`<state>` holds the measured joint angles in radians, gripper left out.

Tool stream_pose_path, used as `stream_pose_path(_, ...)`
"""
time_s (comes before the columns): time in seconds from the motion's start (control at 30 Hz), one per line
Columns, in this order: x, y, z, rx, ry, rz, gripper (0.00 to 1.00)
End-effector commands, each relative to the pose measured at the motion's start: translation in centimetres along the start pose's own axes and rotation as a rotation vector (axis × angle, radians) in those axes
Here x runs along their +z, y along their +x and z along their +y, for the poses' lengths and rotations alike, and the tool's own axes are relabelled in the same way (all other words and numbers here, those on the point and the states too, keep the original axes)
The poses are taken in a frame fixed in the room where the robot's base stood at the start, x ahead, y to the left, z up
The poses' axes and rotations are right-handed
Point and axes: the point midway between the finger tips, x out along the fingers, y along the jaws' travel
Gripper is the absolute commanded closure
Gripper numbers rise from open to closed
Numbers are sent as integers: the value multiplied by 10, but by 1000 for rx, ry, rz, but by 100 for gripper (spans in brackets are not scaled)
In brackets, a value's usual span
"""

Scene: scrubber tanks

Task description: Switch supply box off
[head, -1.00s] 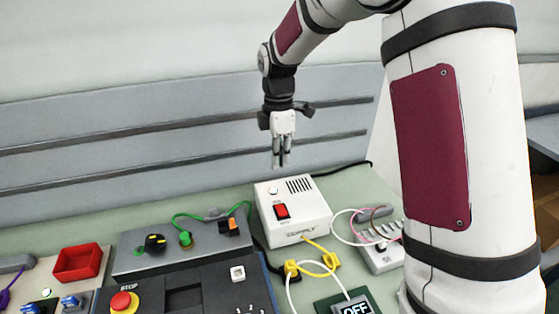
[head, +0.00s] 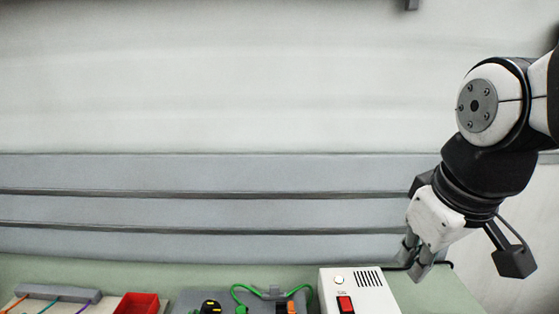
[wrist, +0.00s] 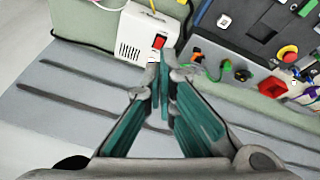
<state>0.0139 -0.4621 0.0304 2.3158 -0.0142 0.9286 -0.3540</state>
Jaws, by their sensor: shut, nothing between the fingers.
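The supply box (head: 355,291) is a white box with a red rocker switch (head: 345,304), a round white button and dark vent slots on its top. Its lower part is cut off by the bottom of the head view. In the wrist view the supply box (wrist: 146,36) shows at the top, with the red switch (wrist: 159,41) just beyond my fingertips. My gripper (head: 414,270) is shut and empty, pointing down beside the box's right back corner in the head view. In the wrist view the fingertips (wrist: 159,80) are together, apart from the switch.
A grey panel with a black-yellow knob (head: 211,306), a green cable (head: 243,289) and an orange switch lies left of the box. A red tray (head: 137,303) stands further left.

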Motion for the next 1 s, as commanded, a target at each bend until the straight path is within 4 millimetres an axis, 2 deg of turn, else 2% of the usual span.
stream_pose_path(0.03, 13, -7, -4, 8, 67, 30, 100)
stream_pose_path(0.2, 44, -16, -15, 12, 266, 98, 100)
stream_pose_path(0.33, 57, -17, -20, 8, 351, 126, 100)
stream_pose_path(0.47, 57, -17, -20, 8, 360, 125, 100)
stream_pose_path(0.57, 46, -15, -16, 11, 294, 90, 100)
stream_pose_path(0.77, 2, 0, -1, 0, 21, -27, 100)
stream_pose_path(1.0, -53, 39, 15, -69, -337, -157, 100)
